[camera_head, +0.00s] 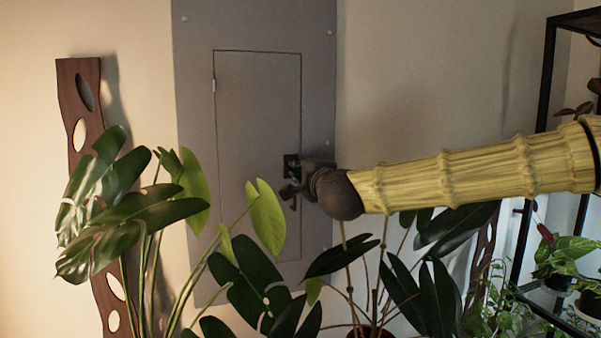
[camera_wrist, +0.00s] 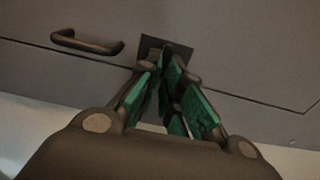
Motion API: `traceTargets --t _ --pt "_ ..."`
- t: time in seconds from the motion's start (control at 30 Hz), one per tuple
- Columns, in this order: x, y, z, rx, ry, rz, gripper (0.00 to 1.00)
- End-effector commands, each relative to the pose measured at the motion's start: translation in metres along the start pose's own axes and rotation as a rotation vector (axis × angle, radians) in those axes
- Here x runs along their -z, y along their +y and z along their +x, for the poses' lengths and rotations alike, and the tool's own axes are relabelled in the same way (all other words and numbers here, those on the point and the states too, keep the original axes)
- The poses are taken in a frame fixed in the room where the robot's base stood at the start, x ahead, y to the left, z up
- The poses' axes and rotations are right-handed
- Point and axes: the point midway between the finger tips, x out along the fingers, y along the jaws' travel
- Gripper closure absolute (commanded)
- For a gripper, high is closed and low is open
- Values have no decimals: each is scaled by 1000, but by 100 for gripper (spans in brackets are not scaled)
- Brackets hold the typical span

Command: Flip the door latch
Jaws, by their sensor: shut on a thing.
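The grey panel door (camera_head: 258,110) is closed, flush in its metal frame. The door latch (camera_head: 290,162) has a dark square plate near the door's right edge; the plate also shows in the wrist view (camera_wrist: 151,45). My gripper (camera_head: 290,187) reaches in from the right and is at the latch. In the wrist view, its green-padded fingers (camera_wrist: 170,70) close together over the plate, shut on the latch. The fingers hide most of the latch lever, so its angle is hard to tell. A dark bar handle (camera_wrist: 87,42) sits on the door beside the latch.
A large leafy plant (camera_head: 135,210) stands in front of the panel at the left. Dark-leaved plants (camera_head: 435,300) stand below my arm. A wavy wooden board (camera_head: 78,110) is on the left wall. A black shelf (camera_head: 545,90) with potted plants stands at the right.

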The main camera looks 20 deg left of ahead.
Motion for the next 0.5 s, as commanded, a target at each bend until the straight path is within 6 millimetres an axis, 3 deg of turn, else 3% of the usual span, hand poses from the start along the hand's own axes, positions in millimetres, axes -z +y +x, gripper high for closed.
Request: traceTargets --t 0.33,0.37,0.4,0.5 --pt "0 0 0 -1 0 3 100" --pt "0 0 0 -1 0 3 87" --pt "0 0 0 -1 0 3 79" --pt "0 0 0 -1 0 2 71"
